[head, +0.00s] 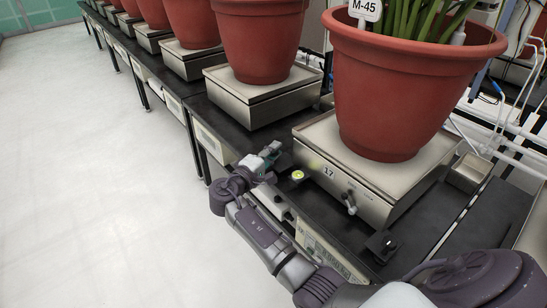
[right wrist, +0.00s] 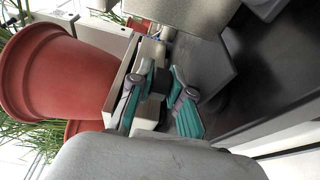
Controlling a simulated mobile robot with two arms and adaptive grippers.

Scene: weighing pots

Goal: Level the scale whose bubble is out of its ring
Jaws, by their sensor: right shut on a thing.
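Scale 17 (head: 372,198) is a metal box with a pale top plate, bearing a red-brown pot (head: 400,100) tagged M-45. A round yellow-green bubble level (head: 298,175) lies at its front; the bubble's place against the ring is too small to tell. A dark levelling foot (head: 380,245) shows at the near right corner. My right gripper (head: 270,153) is at the scale's left front corner, its teal fingers closed on what looks like another levelling foot, mostly hidden. In the right wrist view the fingers (right wrist: 158,97) are beside the scale's wall. My left gripper is out of view.
More red-brown pots (head: 262,40) on scales (head: 265,100) run along the black bench (head: 240,135) toward the back left. A small metal box (head: 468,172) and white pipes stand behind scale 17. The pale floor (head: 90,180) at left is clear.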

